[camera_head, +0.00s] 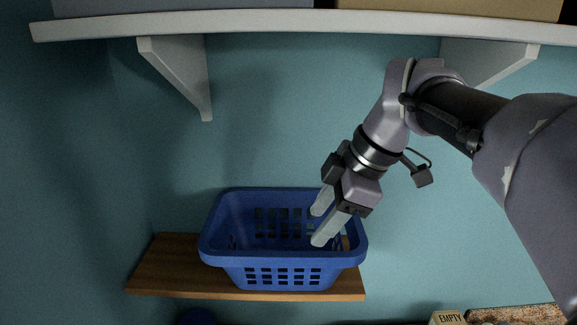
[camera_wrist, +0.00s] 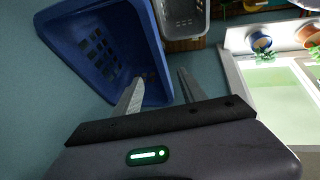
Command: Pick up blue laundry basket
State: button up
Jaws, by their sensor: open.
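The blue laundry basket (camera_head: 282,255) stands upright and looks empty on a wooden shelf (camera_head: 165,268) against the teal wall. My gripper (camera_head: 315,228) is open and appears over the right part of the basket's opening, fingers pointing down and left. In the wrist view the basket (camera_wrist: 100,50) fills the upper left. There one finger of my gripper (camera_wrist: 160,77) overlaps the basket's inside and the other lies outside its rim, with the rim between them in the picture. I cannot tell whether either finger touches the basket. Nothing is held.
A white shelf (camera_head: 300,23) on two brackets runs above, with boxes on it. The wrist view shows a grey basket (camera_wrist: 183,20), a window (camera_wrist: 280,95) and potted plants (camera_wrist: 262,45).

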send_near(281, 267)
jog(key=f, duration=0.2)
jog(key=shift+n, duration=0.3)
jog(key=x, duration=0.3)
jog(key=w+x, duration=0.1)
jog(key=x, duration=0.2)
jog(key=p+x, duration=0.1)
jog(key=x, duration=0.2)
jog(key=shift+w+a+r, duration=0.1)
jog(key=shift+w+a, duration=0.1)
jog(key=shift+w, duration=0.3)
jog(key=shift+s+d, duration=0.1)
jog(key=shift+s, duration=0.2)
jog(key=shift+w, duration=0.2)
jog(key=shift+f+b, duration=0.25)
jog(key=shift+b, duration=0.25)
jog(key=shift+s, duration=0.1)
grip_shut()
